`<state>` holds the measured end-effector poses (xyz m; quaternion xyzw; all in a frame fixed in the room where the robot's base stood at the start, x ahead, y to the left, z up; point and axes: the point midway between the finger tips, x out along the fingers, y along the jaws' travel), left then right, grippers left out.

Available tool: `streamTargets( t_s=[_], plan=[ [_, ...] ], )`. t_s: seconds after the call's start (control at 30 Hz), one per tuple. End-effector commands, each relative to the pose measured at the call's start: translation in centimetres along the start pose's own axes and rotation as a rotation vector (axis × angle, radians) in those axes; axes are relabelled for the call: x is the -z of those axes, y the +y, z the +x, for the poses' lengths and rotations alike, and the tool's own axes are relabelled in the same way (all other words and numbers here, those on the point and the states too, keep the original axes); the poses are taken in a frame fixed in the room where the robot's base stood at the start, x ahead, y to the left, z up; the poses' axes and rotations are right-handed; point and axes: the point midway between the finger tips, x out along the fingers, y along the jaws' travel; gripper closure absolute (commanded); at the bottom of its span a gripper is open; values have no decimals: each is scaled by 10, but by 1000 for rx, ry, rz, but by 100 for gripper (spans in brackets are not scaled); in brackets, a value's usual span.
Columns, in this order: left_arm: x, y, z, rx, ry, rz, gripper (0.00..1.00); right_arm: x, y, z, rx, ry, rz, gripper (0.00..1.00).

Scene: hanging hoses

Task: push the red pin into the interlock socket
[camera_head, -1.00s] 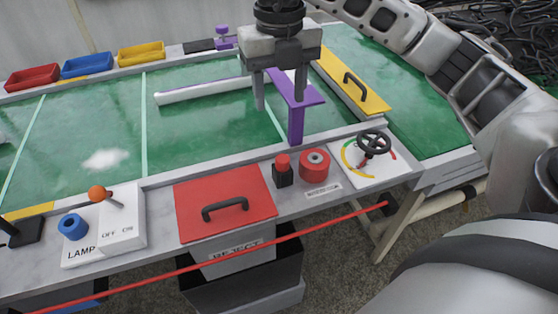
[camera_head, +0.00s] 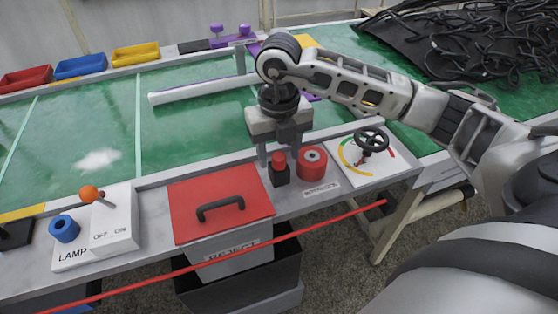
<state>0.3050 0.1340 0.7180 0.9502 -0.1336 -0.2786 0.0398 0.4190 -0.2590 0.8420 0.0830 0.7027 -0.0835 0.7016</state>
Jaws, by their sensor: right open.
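The red pin (camera_head: 279,159) stands upright in a small black block (camera_head: 280,177) on the front ledge of the table. The interlock socket (camera_head: 312,162) is a red cylinder with a hole in its top, just right of the block. A label lies in front of it. My right gripper (camera_head: 279,148) points down, right above and behind the red pin, with its jaws apart. Its fingers are partly hidden and I cannot tell whether they touch the pin. My left gripper is not in view.
A red lid with a black handle (camera_head: 221,207) lies to the left. A dial panel with a black handwheel (camera_head: 370,141) is to the right. A red line (camera_head: 335,222) crosses in front of the ledge. Dark hoses (camera_head: 480,45) lie at the back right.

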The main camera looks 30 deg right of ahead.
Motion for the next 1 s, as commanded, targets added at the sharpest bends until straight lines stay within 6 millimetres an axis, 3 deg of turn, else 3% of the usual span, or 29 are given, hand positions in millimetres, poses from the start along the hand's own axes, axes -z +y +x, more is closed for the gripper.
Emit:
streamTargets(
  t_s=[0.27,0.43,0.77,1.0],
  plan=[
    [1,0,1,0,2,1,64,0,0,3,-1,-2,0,51],
    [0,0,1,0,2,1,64,0,0,3,-1,-1,0,97],
    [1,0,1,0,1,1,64,-1,0,-2,-1,-3,0,97],
    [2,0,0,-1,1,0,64,-2,1,-42,-4,-8,0,97]
  ],
)
